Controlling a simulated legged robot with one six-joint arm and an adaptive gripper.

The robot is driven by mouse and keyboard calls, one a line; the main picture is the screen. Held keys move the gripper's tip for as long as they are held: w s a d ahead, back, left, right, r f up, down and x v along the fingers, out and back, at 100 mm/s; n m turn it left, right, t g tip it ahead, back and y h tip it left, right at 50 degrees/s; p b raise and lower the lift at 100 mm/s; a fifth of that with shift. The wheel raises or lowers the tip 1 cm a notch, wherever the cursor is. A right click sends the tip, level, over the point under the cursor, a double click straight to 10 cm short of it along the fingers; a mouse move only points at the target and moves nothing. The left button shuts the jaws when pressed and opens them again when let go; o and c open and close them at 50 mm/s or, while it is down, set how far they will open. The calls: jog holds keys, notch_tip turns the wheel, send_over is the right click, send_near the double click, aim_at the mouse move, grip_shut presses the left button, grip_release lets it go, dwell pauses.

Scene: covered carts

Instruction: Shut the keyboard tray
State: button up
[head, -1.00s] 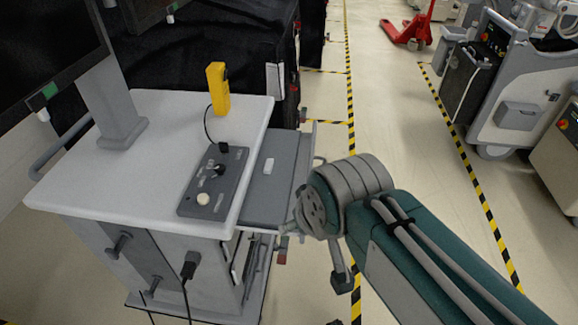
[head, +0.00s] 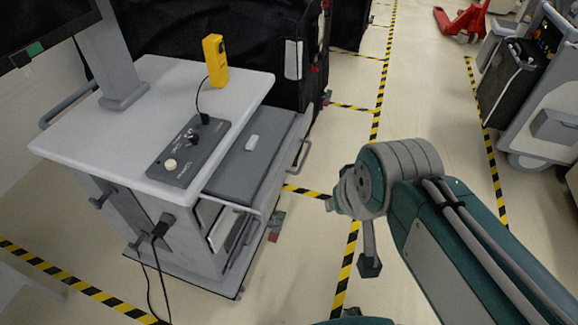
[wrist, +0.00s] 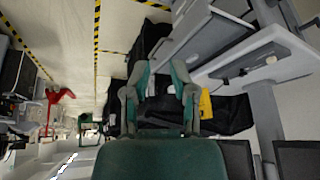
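The keyboard tray (head: 250,162) is a grey sliding shelf that sticks out from under the white top of the cart (head: 110,150), on its right side. A handle (head: 305,155) shows along its outer edge. In the head view my arm's end is right of the tray, with floor showing between them, and my gripper is mostly hidden behind my wrist joint. In the wrist view my gripper (wrist: 159,76) is open, its two fingers apart with nothing between them. The tray (wrist: 212,38) appears there at upper right, beyond the right finger.
A monitor, a yellow handheld device (head: 215,62) and a grey control panel (head: 188,150) are on the cart top. Black covered carts (head: 230,45) stand behind. A red pallet jack (head: 462,20) and another machine (head: 545,110) are at right. The taped floor aisle between is clear.

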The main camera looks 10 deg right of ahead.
aim_at(218, 183)
jog(key=w+f+m+g+y, duration=0.1)
jog(key=w+f+m, duration=0.1)
jog(key=f+m, duration=0.1)
jog(key=w+f+m+y, duration=0.2)
jog(key=w+m, duration=0.1)
jog(key=m, duration=0.1)
jog(key=w+f+m+g+y, duration=0.1)
jog(key=w+f+m+y, duration=0.1)
jog(key=f+m, duration=0.1)
jog(key=shift+w+a+f+m+g, duration=0.1)
jog(key=shift+w+f+m+g, duration=0.2)
jog(key=shift+m, duration=0.5)
grip_shut()
jog(key=w+d+f+m+t+y, duration=0.25)
jog(key=w+f+m, duration=0.45)
jog(key=m, duration=0.5)
jog(key=shift+g, duration=0.35)
jog(key=x, duration=1.2)
jog(key=shift+a+r, duration=0.2)
jog(key=shift+a, duration=0.2)
jog(key=shift+w+a, duration=0.25)
jog(key=shift+a, duration=0.15)
jog(key=w+a, duration=0.3)
jog(key=a, duration=0.2)
jog(key=w+a, duration=0.3)
jog(key=a, duration=0.2)
jog(key=w+a, duration=0.3)
jog(key=a, duration=0.2)
jog(key=shift+a, duration=0.4)
